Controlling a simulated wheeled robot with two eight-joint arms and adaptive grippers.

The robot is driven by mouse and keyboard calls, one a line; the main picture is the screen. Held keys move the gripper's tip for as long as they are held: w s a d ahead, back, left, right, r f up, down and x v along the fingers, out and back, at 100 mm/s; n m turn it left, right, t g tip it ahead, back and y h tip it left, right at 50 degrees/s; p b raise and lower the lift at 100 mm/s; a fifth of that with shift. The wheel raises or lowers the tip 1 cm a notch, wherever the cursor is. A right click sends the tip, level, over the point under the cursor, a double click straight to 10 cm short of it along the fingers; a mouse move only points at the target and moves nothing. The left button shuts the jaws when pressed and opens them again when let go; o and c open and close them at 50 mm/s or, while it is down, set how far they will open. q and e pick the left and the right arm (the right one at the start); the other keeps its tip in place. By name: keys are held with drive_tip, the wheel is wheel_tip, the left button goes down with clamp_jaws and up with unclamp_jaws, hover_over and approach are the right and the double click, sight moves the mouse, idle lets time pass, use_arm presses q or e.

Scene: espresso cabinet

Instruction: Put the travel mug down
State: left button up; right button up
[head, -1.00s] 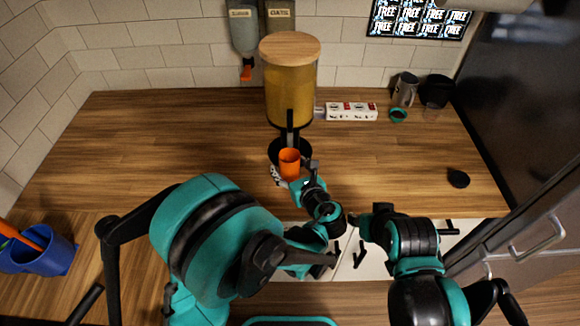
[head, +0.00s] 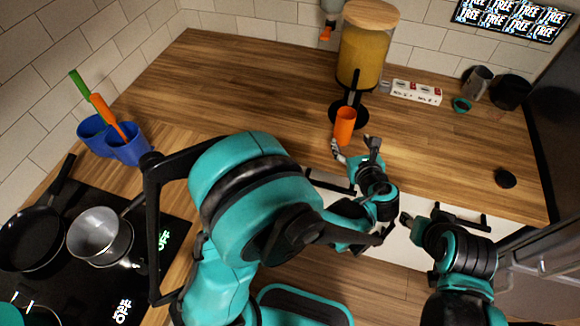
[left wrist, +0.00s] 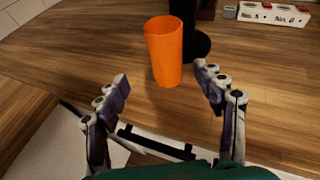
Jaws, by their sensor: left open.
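An orange cup (head: 345,126), which looks like the travel mug, stands upright on the wooden counter, just in front of the dispenser's black base. It also shows in the left wrist view (left wrist: 164,52). My left gripper (head: 356,150) is open at the counter's front edge, on the near side of the cup. In the left wrist view its two fingers (left wrist: 166,88) are spread wide with nothing between them, and the cup stands beyond them, apart from both. My right arm is at the lower right, in front of the counter; its gripper (head: 408,220) is small and its jaw state is unclear.
A juice dispenser (head: 364,50) with a wooden lid stands behind the cup. A white box strip (head: 416,93), a grey mug (head: 477,82) and a black pot (head: 510,90) are farther right. Blue holders (head: 128,148) and a stove (head: 150,245) are left. The counter's left part is clear.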

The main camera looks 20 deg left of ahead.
use_arm(q)
drive_tip(key=s+a+r+n+g+h, duration=0.2)
drive_tip(key=s+a+n+g, duration=0.35)
drive_tip(key=a+n, duration=0.75)
drive_tip(key=s+a+n+h, duration=0.1)
drive_tip(key=s+n, duration=0.6)
drive_tip(key=n, duration=0.1)
drive_tip(key=s+a+n+h, duration=0.2)
drive_tip(key=s+n, duration=0.5)
drive_tip(key=n, duration=0.2)
drive_tip(key=shift+s+a+r+h, duration=0.15)
drive_tip(key=shift+a+r+h, duration=0.15)
drive_tip(key=shift+r, duration=0.05)
drive_tip(key=shift+f+b, duration=0.6)
